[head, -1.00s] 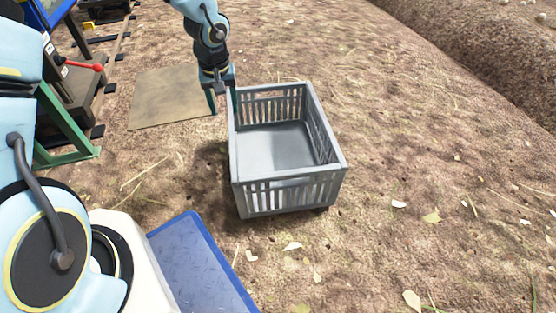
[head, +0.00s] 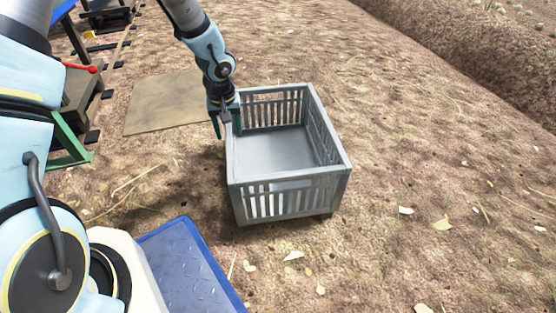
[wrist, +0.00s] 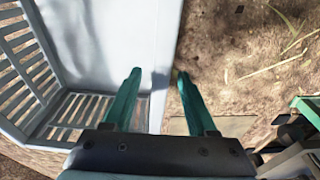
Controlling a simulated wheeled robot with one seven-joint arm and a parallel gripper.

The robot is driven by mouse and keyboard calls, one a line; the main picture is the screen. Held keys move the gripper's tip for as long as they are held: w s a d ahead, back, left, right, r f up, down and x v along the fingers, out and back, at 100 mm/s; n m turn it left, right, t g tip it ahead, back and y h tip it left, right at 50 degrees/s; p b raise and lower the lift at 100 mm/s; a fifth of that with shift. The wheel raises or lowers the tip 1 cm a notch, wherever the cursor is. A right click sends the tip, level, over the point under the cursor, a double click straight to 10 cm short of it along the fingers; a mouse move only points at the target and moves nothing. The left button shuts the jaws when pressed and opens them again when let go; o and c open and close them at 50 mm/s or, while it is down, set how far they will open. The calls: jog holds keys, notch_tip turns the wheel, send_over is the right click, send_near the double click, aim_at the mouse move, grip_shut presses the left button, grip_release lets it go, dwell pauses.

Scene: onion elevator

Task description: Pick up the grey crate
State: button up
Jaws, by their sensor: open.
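The grey crate (head: 290,199) is empty and upright on the dirt ground, with slatted walls. It also shows in the wrist view (wrist: 168,35), on the left side. My gripper (head: 228,128) is at the crate's left wall, with its green fingers pointing down. In the wrist view my gripper (wrist: 159,76) is open, with one finger on the crate's inner side and the other outside, over the dirt. The wall's rim lies between the fingers. I cannot tell whether either finger touches the wall.
A flat brown board (head: 163,101) lies on the ground left of the crate. Equipment with a red-handled lever (head: 82,68) and a green frame (head: 68,150) stands at the left. Open dirt with straw and leaves lies to the right, with a raised bank (head: 470,60) beyond.

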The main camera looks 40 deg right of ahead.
grip_shut()
dwell(0.3)
dwell(1.0)
jog(key=shift+r, duration=0.1)
